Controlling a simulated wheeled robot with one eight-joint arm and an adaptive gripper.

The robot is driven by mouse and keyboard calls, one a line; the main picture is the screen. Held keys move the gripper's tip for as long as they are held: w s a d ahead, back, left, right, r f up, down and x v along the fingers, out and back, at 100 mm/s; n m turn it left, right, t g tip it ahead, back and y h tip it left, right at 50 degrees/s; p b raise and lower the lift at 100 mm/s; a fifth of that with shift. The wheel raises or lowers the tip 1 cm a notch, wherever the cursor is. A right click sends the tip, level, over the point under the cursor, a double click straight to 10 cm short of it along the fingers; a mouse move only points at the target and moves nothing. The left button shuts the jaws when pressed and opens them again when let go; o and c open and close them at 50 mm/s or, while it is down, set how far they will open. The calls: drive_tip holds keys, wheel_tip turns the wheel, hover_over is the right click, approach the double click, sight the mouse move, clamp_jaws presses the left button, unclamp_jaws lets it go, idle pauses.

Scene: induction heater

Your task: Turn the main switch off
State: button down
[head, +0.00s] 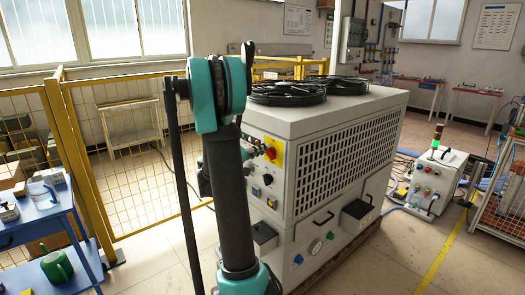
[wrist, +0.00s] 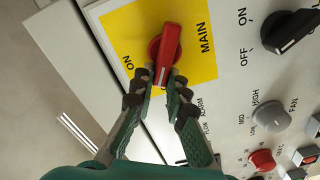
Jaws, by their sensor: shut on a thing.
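The main switch is a red rotary handle (wrist: 168,45) on a yellow plate (wrist: 118,22) marked MAIN and ON. In the wrist view the handle runs nearly up and down, its lower end leaning slightly left. My gripper (wrist: 163,88) has its two fingertips closed on the lower end of this handle, one on each side. In the head view the red switch (head: 270,153) shows on the yellow plate at the heater's front panel. My arm hides the gripper in that view.
Beside the main switch are a black ON/OFF knob (wrist: 287,32), a grey fan knob (wrist: 270,117) and a red knob (wrist: 263,159). The heater cabinet (head: 345,150) stands amid the room. A yellow fence (head: 120,165) and blue table (head: 45,225) are at left.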

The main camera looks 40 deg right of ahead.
idle(0.4)
drive_tip(key=c, duration=1.5)
unclamp_jaws()
drive_tip(key=shift+c, duration=0.2)
drive_tip(key=a, duration=1.2)
drive_tip(key=shift+s, duration=0.4)
drive_tip(key=s+a+f+n+t+y, duration=0.1)
drive_tip(key=s+a+f+n+y, duration=0.1)
drive_tip(key=s+a+f+y, duration=0.3)
drive_tip(key=s+a+f+n+t+y, duration=0.1)
drive_tip(key=s+a+f+y, duration=0.4)
drive_tip(key=f, duration=0.3)
drive_tip(key=s+a+f+n+y, duration=0.1)
drive_tip(key=s+a+f+y, duration=0.2)
drive_tip(key=a, duration=0.4)
drive_tip(key=s+a+f+n+t+y, duration=0.1)
drive_tip(key=s+a+f+y, duration=0.2)
drive_tip(key=s+a+y, duration=0.2)
drive_tip(key=s+a, duration=0.2)
drive_tip(key=a, duration=0.1)
drive_tip(key=shift+f, duration=0.15)
